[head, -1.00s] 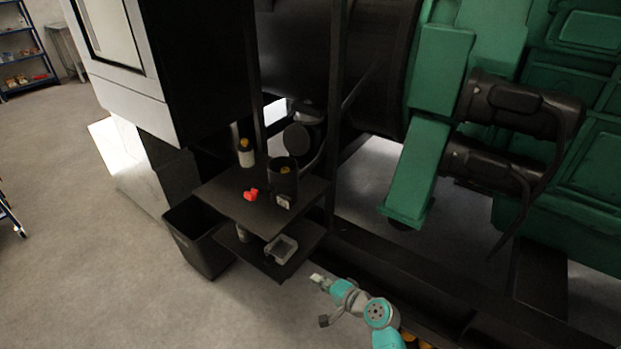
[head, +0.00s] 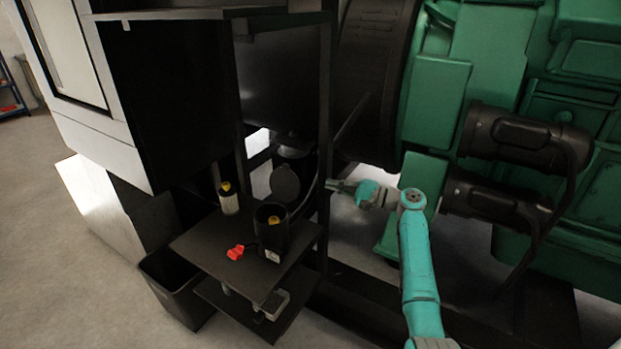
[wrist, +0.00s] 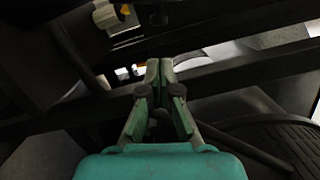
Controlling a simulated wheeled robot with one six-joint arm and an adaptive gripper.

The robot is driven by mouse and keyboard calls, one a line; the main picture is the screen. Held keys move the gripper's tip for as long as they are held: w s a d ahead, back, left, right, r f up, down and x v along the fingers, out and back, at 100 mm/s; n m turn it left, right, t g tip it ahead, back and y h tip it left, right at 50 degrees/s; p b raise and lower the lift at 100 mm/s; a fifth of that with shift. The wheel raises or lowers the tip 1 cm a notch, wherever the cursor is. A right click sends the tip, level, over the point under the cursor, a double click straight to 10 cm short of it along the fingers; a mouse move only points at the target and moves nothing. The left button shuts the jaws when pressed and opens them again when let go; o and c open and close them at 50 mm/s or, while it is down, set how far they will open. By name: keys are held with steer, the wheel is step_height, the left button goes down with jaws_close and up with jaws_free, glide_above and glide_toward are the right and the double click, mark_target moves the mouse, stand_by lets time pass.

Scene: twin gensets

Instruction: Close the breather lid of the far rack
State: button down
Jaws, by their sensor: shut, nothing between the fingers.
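A rack with dark shelves (head: 200,243) stands left of centre in the head view. On its upper shelf is an open-topped black canister (head: 268,240) with a yellow piece inside. A round dark lid (head: 285,183) stands upright behind the canister's mouth, open; its hinge is not clear. My gripper (head: 330,186) is to the right of the lid, apart from it, near the rack's right post. In the wrist view its fingers (wrist: 160,66) are together and empty. The lid cannot be made out for sure in the wrist view.
A red item (head: 236,252) and a yellow-capped bottle (head: 229,198) are on the upper shelf. A clear box (head: 273,303) is on the lower shelf. A black rack post (head: 325,140) rises by my gripper. The green engine (head: 435,90) stands right. A bin (head: 172,285) is on the floor.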

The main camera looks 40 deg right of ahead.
mark_target(295, 176)
steer(key=x, duration=0.9)
steer(key=shift+w+a, duration=0.25)
steer(key=shift+w, duration=0.05)
steer(key=shift+s+a+r+n, duration=0.1)
steer(key=shift+a+r+n, duration=0.15)
steer(key=shift+n, duration=0.25)
steer(key=a+r+n, duration=0.1)
steer(key=n, duration=0.1)
steer(key=s+a+r+n+g, duration=0.1)
steer(key=a+n, duration=0.1)
steer(key=a+r+n, duration=0.1)
steer(key=n, duration=0.1)
steer(key=shift+s+a+h, duration=0.2)
steer(key=shift+s+h, duration=0.1)
steer(key=a+n, duration=0.1)
steer(key=s+a+n, duration=0.1)
steer(key=n, duration=0.1)
steer(key=a+n+h, duration=0.1)
steer(key=a+n, duration=0.1)
steer(key=shift+s+a+g, duration=0.15)
steer(key=shift+s+g, duration=0.15)
steer(key=s+a+f+n+h, duration=0.1)
steer(key=a+f+n, duration=0.2)
steer(key=a+n, duration=0.2)
steer(key=shift+s+f+n+h, duration=0.2)
steer(key=shift+s+n+h, duration=0.2)
steer(key=shift+n, duration=0.1)
